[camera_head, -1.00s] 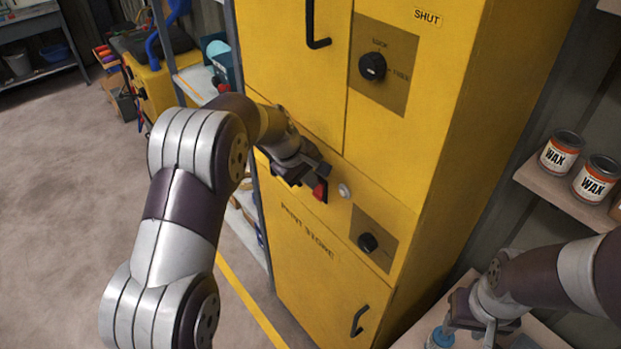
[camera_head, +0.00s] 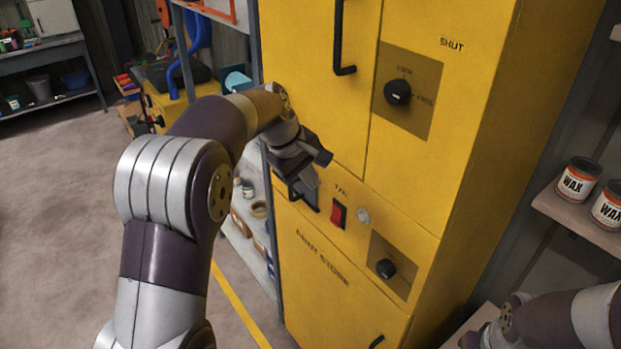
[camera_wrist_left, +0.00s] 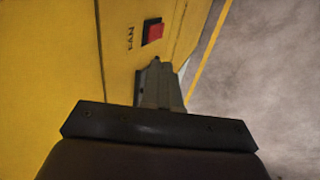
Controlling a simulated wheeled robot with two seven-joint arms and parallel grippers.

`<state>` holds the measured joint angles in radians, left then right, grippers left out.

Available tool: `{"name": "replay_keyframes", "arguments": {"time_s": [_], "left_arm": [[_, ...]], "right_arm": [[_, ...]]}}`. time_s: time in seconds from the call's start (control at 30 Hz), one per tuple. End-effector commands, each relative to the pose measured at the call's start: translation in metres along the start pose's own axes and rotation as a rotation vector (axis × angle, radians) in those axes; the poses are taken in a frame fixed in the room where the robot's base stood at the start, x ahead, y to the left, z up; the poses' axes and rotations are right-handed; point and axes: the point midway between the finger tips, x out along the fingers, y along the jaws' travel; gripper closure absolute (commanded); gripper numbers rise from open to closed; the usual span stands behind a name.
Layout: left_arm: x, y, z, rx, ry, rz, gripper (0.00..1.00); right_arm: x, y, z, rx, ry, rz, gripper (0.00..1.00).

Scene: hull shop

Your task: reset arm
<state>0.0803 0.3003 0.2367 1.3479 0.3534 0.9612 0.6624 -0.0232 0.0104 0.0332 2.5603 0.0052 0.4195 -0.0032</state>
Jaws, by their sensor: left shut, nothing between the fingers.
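My left arm reaches in from the left in the head view. Its gripper (camera_head: 308,187) is shut and empty, in front of the yellow cabinet (camera_head: 460,190), just left of the red rocker switch (camera_head: 338,214). In the left wrist view the shut fingers (camera_wrist_left: 158,82) point toward the cabinet front, with the red switch (camera_wrist_left: 153,31) and its FAN label beyond them. A gap shows between fingers and switch there. My right arm shows only at the lower right of the head view, and its fingers are out of frame.
The cabinet has a black upper handle (camera_head: 341,40), a lock knob (camera_head: 397,92), a lower knob (camera_head: 385,268) and a round pale button or lamp (camera_head: 363,216). A shelf with wax cans (camera_head: 578,180) is at right. Open floor (camera_head: 60,220) lies at left.

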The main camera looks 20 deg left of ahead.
Motion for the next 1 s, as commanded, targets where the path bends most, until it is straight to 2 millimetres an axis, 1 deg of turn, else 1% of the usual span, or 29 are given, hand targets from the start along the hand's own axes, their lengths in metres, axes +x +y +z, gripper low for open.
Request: {"name": "replay_keyframes", "arguments": {"time_s": [0.17,0.23,0.27,0.3,0.37,0.4,0.47,0.5,0.57,0.6,0.7,0.77,0.8,0.87,1.0], "left_arm": [[0.001,0.000,0.000,0.013,0.000,0.000,1.00],[0.003,0.001,-0.006,0.092,0.033,0.009,1.00],[0.012,-0.010,-0.007,0.144,0.042,-0.012,1.00],[0.023,-0.028,-0.004,0.213,0.050,-0.048,1.00],[0.042,-0.062,0.007,0.334,0.054,-0.108,1.00],[0.055,-0.088,0.018,0.423,0.051,-0.149,1.00],[0.071,-0.129,0.041,0.558,0.034,-0.207,1.00],[0.081,-0.157,0.058,0.646,0.016,-0.242,1.00],[0.092,-0.197,0.084,0.763,-0.016,-0.285,1.00],[0.097,-0.221,0.100,0.826,-0.038,-0.307,1.00],[0.103,-0.265,0.133,0.907,-0.084,-0.341,1.00],[0.105,-0.280,0.145,0.923,-0.103,-0.352,1.00],[0.108,-0.284,0.150,0.930,-0.102,-0.349,1.00],[0.106,-0.280,0.148,0.937,-0.088,-0.341,1.00],[0.103,-0.278,0.149,0.935,-0.092,-0.342,1.00]], "right_arm": [[0.000,0.000,0.000,0.000,0.000,0.000,0.57],[0.000,0.000,0.000,0.000,0.000,0.000,0.57],[0.000,0.000,0.000,0.000,0.000,0.000,0.57],[0.001,0.000,0.000,0.000,0.000,0.000,0.57],[0.007,0.000,0.001,0.000,0.000,0.000,0.57],[0.014,0.000,0.002,0.000,0.000,0.000,0.57],[0.026,0.000,0.003,0.000,0.000,0.000,0.57],[0.034,0.000,0.004,0.000,0.000,0.000,0.57],[0.045,0.000,0.005,0.000,-0.001,0.000,0.57],[0.052,0.000,0.006,0.000,-0.001,0.000,0.57],[0.065,0.000,0.008,0.000,-0.001,0.000,0.57],[0.071,0.000,0.009,0.000,0.000,0.000,0.57],[0.077,0.000,0.009,0.000,0.000,0.000,0.57],[0.078,0.000,0.009,0.000,0.000,0.000,0.57],[0.074,0.000,0.009,0.000,0.000,0.000,0.57]]}}
